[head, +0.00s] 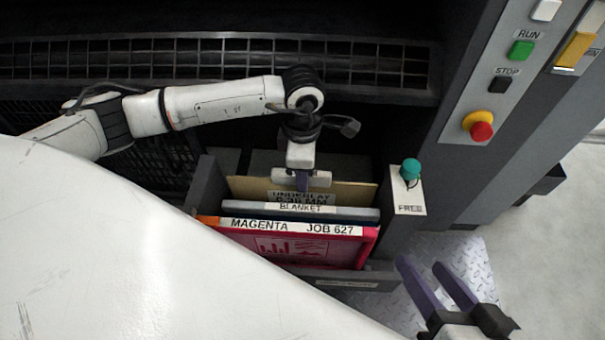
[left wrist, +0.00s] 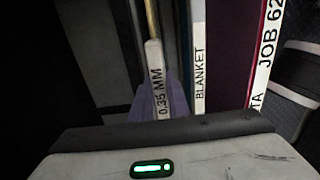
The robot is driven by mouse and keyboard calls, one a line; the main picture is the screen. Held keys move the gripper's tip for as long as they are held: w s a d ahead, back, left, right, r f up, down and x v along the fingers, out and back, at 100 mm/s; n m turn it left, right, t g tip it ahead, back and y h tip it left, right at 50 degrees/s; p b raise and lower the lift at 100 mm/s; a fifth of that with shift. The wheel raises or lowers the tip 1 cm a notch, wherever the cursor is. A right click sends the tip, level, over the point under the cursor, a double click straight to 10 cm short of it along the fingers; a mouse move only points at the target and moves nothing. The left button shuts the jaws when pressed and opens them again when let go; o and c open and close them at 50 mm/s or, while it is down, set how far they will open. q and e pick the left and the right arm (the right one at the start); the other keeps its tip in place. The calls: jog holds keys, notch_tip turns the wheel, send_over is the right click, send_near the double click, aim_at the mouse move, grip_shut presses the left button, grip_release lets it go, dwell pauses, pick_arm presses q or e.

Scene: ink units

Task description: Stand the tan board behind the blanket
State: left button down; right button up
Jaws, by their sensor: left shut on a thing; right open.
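The tan board (head: 356,193), labelled underlay 0.35 mm, stands upright in the dark holder behind the blanket. The blanket (head: 368,214) is a grey-blue slab with a white label, just in front of the board. My left gripper (head: 302,183) comes down from behind and is shut on the board's top edge. In the left wrist view the board's label (left wrist: 157,80) shows between the purple fingers, and the blanket (left wrist: 199,60) stands to its right with a gap between. The board's lower part is hidden. My right gripper (head: 440,285) is open and empty at the lower right.
The magenta plate (head: 300,250), labelled job 627, stands at the front of the holder (head: 380,278). A teal knob (head: 410,169) marked free is right of it. A panel with run and stop buttons (head: 500,82) rises at the right. A large white surface (head: 130,260) fills the lower left.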

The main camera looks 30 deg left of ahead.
pick_arm(q)
jog(key=shift+f, duration=0.35)
dwell(0.4)
jog(key=c, duration=1.6)
grip_release()
